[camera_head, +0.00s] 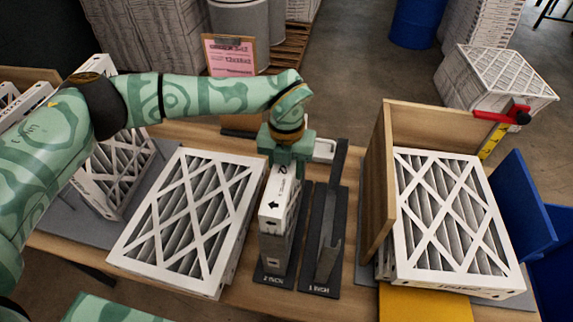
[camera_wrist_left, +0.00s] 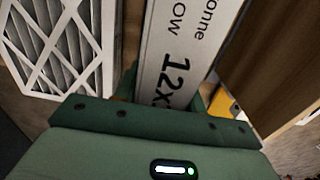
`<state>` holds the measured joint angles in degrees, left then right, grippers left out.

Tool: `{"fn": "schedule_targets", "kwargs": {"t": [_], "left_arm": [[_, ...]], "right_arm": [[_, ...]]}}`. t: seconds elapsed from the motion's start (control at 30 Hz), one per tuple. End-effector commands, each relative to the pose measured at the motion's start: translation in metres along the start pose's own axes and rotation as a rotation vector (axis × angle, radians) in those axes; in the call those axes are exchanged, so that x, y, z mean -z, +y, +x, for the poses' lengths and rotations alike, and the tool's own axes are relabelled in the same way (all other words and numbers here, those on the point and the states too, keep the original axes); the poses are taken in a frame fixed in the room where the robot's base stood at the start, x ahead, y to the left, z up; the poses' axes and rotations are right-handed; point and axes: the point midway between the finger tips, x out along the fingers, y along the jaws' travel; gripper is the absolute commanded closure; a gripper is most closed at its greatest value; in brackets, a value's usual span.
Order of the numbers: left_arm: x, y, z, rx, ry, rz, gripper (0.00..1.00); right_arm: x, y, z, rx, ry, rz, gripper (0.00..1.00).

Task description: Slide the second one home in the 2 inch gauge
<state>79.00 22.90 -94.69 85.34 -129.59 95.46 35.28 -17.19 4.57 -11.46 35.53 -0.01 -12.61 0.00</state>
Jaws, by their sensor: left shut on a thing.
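A white-framed filter (camera_head: 275,211) stands upright on its narrow side at the 2 inch gauge (camera_head: 276,281). Its end with a black arrow faces the front; a greyer part shows below, and I cannot tell how far in it sits. My left gripper (camera_head: 288,163) is shut on the filter's top from behind. In the left wrist view the filter's printed white edge (camera_wrist_left: 180,45) runs between the fingers (camera_wrist_left: 165,92). The 1 inch gauge (camera_head: 322,288) stands empty just to the right, with a metal upright. My right gripper is not in view.
A large pleated filter (camera_head: 185,222) lies flat on the table at left, with another (camera_head: 115,170) leaning behind it. More filters (camera_head: 450,220) lie stacked at right beside a wooden panel (camera_head: 376,185). A pink clipboard (camera_head: 230,57) stands behind.

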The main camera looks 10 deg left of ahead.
Motion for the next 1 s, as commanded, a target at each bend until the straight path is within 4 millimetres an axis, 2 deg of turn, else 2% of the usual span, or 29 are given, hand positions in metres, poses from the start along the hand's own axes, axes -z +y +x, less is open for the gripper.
{"fn": "schedule_targets", "kwargs": {"t": [0.23,0.73,0.77,0.8,0.83,1.0], "left_arm": [[0.0000,-0.0001,0.0082,0.000,0.001,0.000,0.98],[0.0000,-0.0001,0.0066,0.000,0.000,0.000,0.98],[0.0000,-0.0001,0.0067,0.000,0.000,0.000,0.51],[0.0000,-0.0001,0.0067,0.000,0.000,0.000,0.40],[0.0000,-0.0001,0.0067,0.000,0.000,0.000,0.34],[0.0000,0.0000,0.0068,0.000,0.000,0.000,0.34]], "right_arm": [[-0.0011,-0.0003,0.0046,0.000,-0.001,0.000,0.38],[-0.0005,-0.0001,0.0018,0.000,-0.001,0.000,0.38],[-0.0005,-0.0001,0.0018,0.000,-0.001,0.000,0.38],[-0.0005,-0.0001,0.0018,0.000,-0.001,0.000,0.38],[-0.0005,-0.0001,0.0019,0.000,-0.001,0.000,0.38],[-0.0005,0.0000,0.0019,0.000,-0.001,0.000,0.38]]}}
